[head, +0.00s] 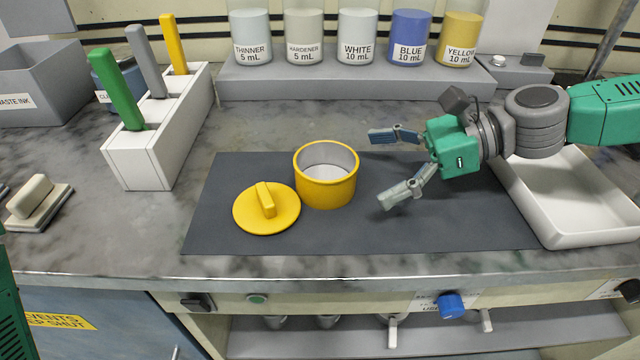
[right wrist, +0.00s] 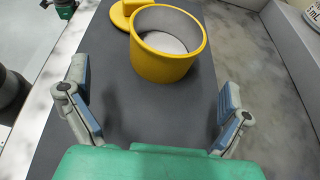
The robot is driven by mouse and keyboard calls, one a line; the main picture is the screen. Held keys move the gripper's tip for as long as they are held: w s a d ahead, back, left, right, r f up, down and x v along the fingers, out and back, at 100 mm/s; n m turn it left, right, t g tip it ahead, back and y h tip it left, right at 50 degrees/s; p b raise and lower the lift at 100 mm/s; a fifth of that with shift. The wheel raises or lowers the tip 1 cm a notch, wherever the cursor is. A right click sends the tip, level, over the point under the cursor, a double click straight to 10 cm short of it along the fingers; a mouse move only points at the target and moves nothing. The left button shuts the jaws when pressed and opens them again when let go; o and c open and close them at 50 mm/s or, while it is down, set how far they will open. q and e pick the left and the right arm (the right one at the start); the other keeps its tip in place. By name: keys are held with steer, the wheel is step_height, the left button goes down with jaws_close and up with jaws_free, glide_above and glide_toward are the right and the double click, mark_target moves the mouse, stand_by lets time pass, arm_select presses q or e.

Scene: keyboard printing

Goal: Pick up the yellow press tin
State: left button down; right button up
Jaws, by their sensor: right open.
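The yellow press tin (head: 327,188) stands upright and uncovered on the dark mat, with a pale grey inside. Its round yellow lid (head: 265,222) with a bar handle lies on the mat just left of it. My right gripper (head: 384,168) is open and empty, to the right of the tin, with its fingers pointing at it and a gap between. In the right wrist view the tin (right wrist: 164,62) is ahead of the open fingers (right wrist: 155,98), and part of the lid (right wrist: 121,14) shows behind it. My left gripper is out of view in the head view; only a green bit of my arm shows at the left edge.
The dark mat (head: 450,230) has free room around the tin. A white tray (head: 560,238) stands at the right under my right arm. A white holder (head: 135,165) with colored-handled tools stands at the left. Several labelled ink jars (head: 357,40) stand on a shelf at the back.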

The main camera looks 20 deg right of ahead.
mark_target(328, 178)
steer(key=shift+f+b+x, duration=0.25)
steer(key=shift+b+x, duration=0.3)
steer(key=shift+x, duration=0.7)
steer(key=shift+w+f, duration=0.1)
steer(key=shift+w, duration=0.05)
steer(key=shift+w+f+b, duration=0.1)
steer(key=shift+f+b, duration=0.05)
steer(key=shift+b, duration=0.2)
steer(key=x, duration=0.1)
steer(key=b+x, duration=0.1)
steer(key=x, duration=0.1)
steer(key=b+x, duration=0.1)
steer(key=x, duration=0.1)
steer(key=shift+a+r, duration=0.25)
steer(key=shift+a, duration=0.1)
steer(key=shift+w+a, duration=0.1)
steer(key=shift+a, duration=0.1)
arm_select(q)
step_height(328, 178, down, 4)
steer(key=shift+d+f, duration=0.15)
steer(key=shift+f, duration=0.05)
arm_select(e)
steer(key=shift+d+r, duration=0.1)
steer(key=shift+d, duration=0.05)
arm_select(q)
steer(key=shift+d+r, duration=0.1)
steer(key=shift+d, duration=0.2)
arm_select(e)
steer(key=shift+d, duration=0.35)
steer(key=c, duration=1.2)
